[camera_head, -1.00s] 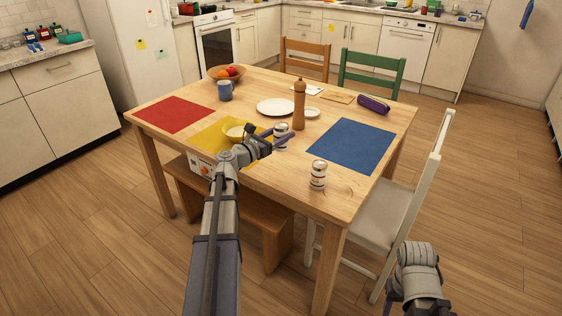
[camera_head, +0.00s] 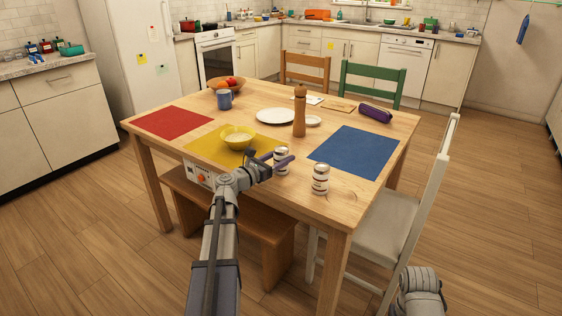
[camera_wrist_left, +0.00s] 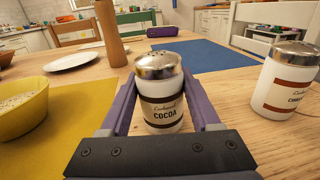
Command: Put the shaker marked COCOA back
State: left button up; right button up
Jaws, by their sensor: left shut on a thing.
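The shaker marked COCOA (camera_wrist_left: 163,95) is white with a metal cap and a dark brown label, upright between the purple fingers in the left wrist view. My left gripper (camera_head: 277,161) is shut on it near the table's front edge, just right of the yellow mat. The shaker also shows in the head view (camera_head: 281,155). I cannot tell whether its base touches the table (camera_head: 255,187). A similar shaker (camera_head: 320,180) with a red-brown label stands to its right, also in the left wrist view (camera_wrist_left: 281,82). My right arm shows at the bottom right; its fingers are not clear.
A yellow bowl (camera_head: 237,138) sits on the yellow mat (camera_head: 205,147). A blue mat (camera_head: 353,150) lies right, a red mat (camera_head: 172,122) left. A white chair (camera_head: 395,225) is at the right.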

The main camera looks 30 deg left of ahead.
pick_arm(q)
jog(key=o, duration=0.9)
jog(key=shift+f, duration=0.15)
jog(key=o, duration=0.5)
jog(key=shift+r, duration=0.3)
jog(key=v, duration=1.2)
jog(key=shift+f, duration=0.15)
